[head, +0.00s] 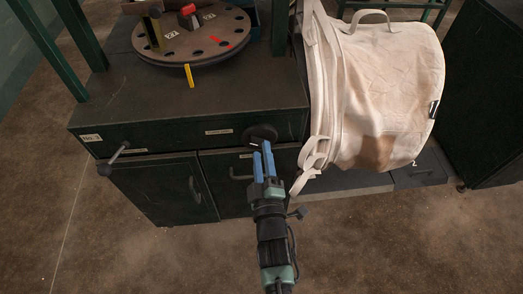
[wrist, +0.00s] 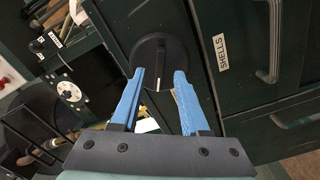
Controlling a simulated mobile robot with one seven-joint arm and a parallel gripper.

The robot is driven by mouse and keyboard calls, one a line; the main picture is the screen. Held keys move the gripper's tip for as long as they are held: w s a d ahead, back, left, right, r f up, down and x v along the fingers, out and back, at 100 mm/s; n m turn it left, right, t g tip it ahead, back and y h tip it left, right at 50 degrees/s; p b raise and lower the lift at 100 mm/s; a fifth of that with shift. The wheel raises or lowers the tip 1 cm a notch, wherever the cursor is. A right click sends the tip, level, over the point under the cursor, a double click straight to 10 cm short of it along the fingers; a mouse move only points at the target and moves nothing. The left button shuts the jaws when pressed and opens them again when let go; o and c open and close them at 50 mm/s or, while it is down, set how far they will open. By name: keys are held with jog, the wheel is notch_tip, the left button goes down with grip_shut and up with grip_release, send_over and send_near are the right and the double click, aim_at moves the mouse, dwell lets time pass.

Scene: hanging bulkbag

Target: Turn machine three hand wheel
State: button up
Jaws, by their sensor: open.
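The machine (head: 190,95) marked "No.3" is a dark cabinet with a round indexing table on top. A black round wheel (head: 262,131) sits on its front, near the right end; it also shows in the wrist view (wrist: 157,46) with a white mark near its lower middle. My gripper (head: 263,150) has blue fingers and is open in front of the wheel.
A crank handle (head: 114,158) sticks out at the cabinet's left front. A large pale bulk bag (head: 385,95) hangs close on the right, its straps near my gripper. Cabinet door handles (head: 240,177) lie below the wheel. The floor in front is clear.

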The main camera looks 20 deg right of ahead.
jog(key=shift+x, duration=0.8)
jog(key=shift+d, duration=0.1)
grip_shut()
